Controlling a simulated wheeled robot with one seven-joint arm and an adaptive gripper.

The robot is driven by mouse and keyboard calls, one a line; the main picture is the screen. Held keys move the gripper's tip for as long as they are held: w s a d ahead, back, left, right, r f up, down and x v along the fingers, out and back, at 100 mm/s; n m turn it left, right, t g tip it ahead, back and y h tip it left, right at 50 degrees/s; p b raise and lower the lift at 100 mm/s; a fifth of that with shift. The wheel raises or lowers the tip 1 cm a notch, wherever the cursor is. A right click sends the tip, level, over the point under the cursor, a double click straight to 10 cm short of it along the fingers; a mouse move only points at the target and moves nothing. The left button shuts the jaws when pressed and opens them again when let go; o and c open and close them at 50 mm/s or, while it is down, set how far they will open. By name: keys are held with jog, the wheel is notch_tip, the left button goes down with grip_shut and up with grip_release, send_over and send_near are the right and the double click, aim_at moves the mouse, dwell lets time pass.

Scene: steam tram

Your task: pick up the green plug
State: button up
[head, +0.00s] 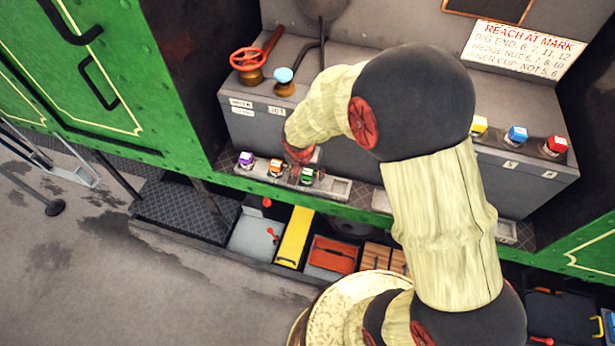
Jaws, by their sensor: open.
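The green plug (307,177) sits in a grey tray (340,189) on the ledge at the front of the grey bench. It is the rightmost of three plugs in that tray, beside an orange plug (276,168) and a purple plug (246,160). My gripper (300,174) points down from the arm just at the green plug. Its jaws are open and appear small here, partly overlapping the plug. I cannot tell whether they touch it.
Yellow, blue and red plugs (517,134) stand at the bench's right. A red valve wheel (250,59) and a blue-topped knob (283,75) stand behind my gripper. Below the ledge are a yellow box (295,237) and a red crate (331,255). My arm hides the middle of the bench.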

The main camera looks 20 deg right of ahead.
jog(key=c, duration=0.4)
grip_shut()
dwell(0.4)
jog(key=shift+r, duration=0.1)
